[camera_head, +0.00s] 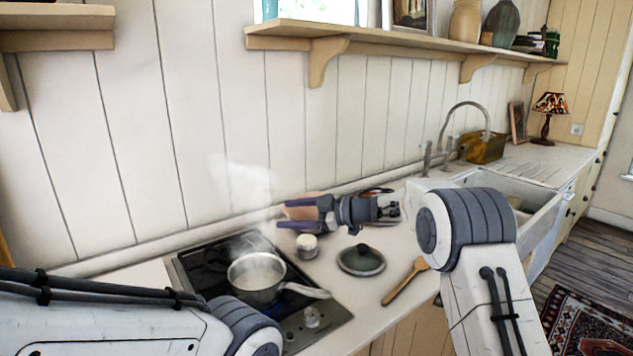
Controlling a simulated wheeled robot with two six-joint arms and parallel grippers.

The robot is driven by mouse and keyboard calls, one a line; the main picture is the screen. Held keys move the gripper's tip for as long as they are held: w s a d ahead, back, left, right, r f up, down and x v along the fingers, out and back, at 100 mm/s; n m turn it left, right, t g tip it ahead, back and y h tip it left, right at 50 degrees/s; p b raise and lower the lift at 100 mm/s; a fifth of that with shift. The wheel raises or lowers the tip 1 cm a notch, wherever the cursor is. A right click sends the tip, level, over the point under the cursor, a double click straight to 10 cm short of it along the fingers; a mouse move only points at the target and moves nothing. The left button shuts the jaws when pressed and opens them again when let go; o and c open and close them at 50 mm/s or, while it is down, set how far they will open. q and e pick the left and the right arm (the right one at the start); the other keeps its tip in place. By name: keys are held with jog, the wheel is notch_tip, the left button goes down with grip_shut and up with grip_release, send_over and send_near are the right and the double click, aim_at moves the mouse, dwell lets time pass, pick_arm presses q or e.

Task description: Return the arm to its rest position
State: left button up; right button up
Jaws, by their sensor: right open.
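My right gripper (283,214) is above the counter, just behind and right of the hob, with its purple fingers pointing left. It is open, with nothing seen between the fingers. My right arm comes in from the right, its pale links and dark grey joint in the foreground. My left arm reaches in at the lower left, in front of the hob, but its gripper is not in view.
A steaming pot (256,276) sits on the black hob (190,272). A small white-topped jar (307,246), a dark lid (361,260) and a wooden spoon (405,281) lie near on the counter. A shelf (400,43) runs above; the sink (540,212) is right.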

notch_tip(320, 180, up, 5)
jog(key=a+m+t+h, duration=0.2)
jog(key=m+t+h, duration=0.1)
jog(key=m+t, duration=0.2)
jog(key=s+d+f+m+g+h, duration=0.2)
jog(key=s+d+f+g+h, duration=0.1)
jog(key=s, duration=1.2)
jog(key=s+d+f+m+g+h, duration=0.2)
jog(key=s+f, duration=0.5)
jog(key=s, duration=0.8)
jog(key=s+d+f+m+g+h, duration=0.2)
jog(key=s+d+f+g+h, duration=0.3)
jog(key=s, duration=1.1)
jog(key=shift+d+f+m, duration=0.3)
jog(key=shift+d+f, duration=0.1)
jog(key=shift+d, duration=0.75)
jog(key=shift+w, duration=0.1)
